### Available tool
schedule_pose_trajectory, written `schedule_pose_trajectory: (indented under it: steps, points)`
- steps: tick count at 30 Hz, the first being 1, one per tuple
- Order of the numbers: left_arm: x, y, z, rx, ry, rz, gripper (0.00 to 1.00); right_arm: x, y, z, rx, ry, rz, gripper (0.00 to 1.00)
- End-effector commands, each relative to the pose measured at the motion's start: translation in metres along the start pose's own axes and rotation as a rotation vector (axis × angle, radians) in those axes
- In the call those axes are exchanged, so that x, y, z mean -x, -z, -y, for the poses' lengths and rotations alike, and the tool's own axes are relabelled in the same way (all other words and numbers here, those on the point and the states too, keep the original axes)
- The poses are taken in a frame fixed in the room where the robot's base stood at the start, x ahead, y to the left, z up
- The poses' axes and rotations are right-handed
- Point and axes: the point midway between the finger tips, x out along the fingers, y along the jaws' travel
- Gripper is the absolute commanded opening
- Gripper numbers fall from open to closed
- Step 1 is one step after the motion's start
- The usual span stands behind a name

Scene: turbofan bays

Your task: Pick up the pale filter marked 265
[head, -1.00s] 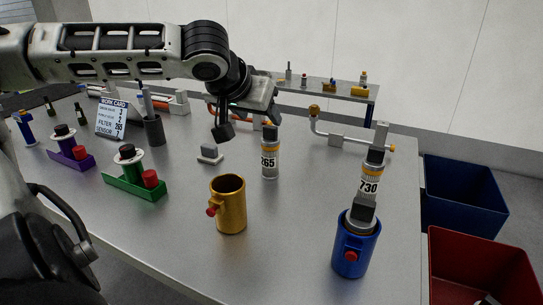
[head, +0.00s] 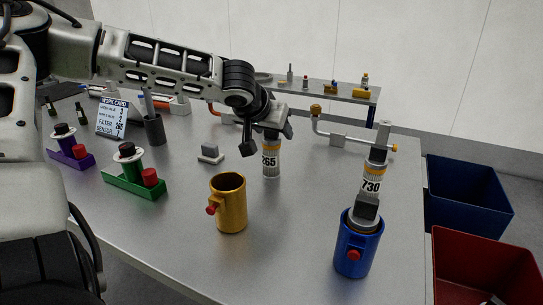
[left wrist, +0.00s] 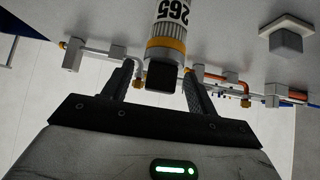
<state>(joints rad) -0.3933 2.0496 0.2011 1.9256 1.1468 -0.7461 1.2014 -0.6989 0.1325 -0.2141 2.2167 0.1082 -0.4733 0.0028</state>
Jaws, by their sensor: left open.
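The pale filter marked 265 (head: 271,163) stands upright on the grey table, with an orange-yellow band near its top. My left gripper (head: 268,141) is at its upper end, open, with a finger to the left of the filter. In the left wrist view the filter (left wrist: 169,22) points toward me, its dark end cap between the two spread fingers of the gripper (left wrist: 160,82). Gaps show on both sides, so the fingers do not appear to be closed on it. My right gripper is not seen.
A yellow cup (head: 230,207) stands in front of the filter. A blue cup (head: 357,250) with a filter marked 730 (head: 373,182) above it is to the right. A small grey block (head: 210,153) lies to the left. Blue (head: 466,200) and red bins are beyond the table's right edge.

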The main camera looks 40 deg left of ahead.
Motion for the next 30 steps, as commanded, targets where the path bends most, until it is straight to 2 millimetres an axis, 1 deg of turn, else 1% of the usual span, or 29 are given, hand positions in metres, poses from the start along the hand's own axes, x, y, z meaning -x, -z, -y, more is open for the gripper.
schedule_pose_trajectory:
  steps: [5, 8, 9, 11, 12, 19, 23, 26, 29, 30]
  points:
    - [0.0, 0.001, 0.0, 0.0, -0.001, -0.001, 0.58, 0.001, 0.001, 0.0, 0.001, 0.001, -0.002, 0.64]
    - [0.0, 0.0, 0.0, 0.0, 0.0, -0.001, 0.33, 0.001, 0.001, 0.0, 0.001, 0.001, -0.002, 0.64]
    - [0.0, 0.0, 0.0, 0.0, 0.0, -0.001, 0.22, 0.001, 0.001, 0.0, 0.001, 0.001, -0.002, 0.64]
    - [0.0, 0.0, 0.0, 0.0, 0.0, 0.0, 0.05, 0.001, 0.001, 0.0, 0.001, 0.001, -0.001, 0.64]
    - [0.0, 0.0, 0.0, 0.0, 0.0, 0.0, 0.0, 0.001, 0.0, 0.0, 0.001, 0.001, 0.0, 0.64]
    - [0.001, 0.001, 0.0, 0.0, 0.0, -0.001, 0.0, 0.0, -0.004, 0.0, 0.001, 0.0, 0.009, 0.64]
    - [0.005, 0.005, 0.0, -0.001, 0.0, -0.002, 0.0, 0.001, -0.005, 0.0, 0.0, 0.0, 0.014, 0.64]
    - [0.011, 0.012, 0.0, 0.002, 0.0, -0.004, 0.0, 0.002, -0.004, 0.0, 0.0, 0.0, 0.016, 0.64]
    - [0.023, 0.024, 0.0, 0.002, 0.0, -0.007, 0.0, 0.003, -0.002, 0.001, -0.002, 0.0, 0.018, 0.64]
    - [0.03, 0.027, 0.0, 0.002, -0.002, -0.007, 0.0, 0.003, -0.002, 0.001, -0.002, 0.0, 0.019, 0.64]
